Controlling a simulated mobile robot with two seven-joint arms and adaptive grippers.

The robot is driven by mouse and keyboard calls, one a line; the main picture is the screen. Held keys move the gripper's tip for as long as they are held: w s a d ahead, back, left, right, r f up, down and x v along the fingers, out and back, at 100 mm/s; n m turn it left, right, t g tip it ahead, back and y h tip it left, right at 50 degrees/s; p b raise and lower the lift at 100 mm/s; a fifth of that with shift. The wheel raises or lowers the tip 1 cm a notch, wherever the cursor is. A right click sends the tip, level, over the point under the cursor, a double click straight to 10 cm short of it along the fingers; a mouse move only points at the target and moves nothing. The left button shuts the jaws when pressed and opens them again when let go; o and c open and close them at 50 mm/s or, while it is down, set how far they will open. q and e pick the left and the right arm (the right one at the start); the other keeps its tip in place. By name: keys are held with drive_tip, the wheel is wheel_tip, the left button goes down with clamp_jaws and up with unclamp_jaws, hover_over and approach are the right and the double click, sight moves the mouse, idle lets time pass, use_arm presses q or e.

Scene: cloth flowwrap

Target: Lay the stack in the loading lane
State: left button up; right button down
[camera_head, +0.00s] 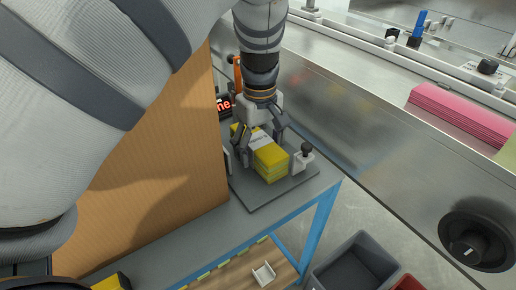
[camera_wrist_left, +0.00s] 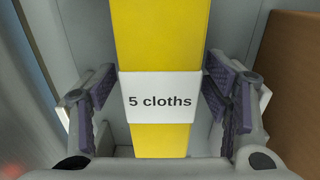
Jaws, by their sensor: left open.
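A yellow stack of cloths (camera_head: 270,161) lies on a grey plate (camera_head: 262,197) on a side table. In the left wrist view the stack (camera_wrist_left: 160,35) has a white band (camera_wrist_left: 160,97) reading "5 cloths". My left gripper (camera_head: 262,146) points down over the stack. Its fingers are open, one on each side of the band, with gaps visible in the left wrist view (camera_wrist_left: 160,100). A pink stack (camera_head: 462,112) lies on the steel machine at the right; I cannot tell whether that spot is the loading lane. My right gripper is not in view.
A small post with a black knob (camera_head: 305,155) stands close to the right of the stack. A tall brown board (camera_head: 165,155) borders the table on the left.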

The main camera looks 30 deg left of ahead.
use_arm(q)
drive_tip(key=c, duration=1.3)
drive_tip(key=shift+r, duration=0.15)
drive_tip(key=shift+c, duration=0.2)
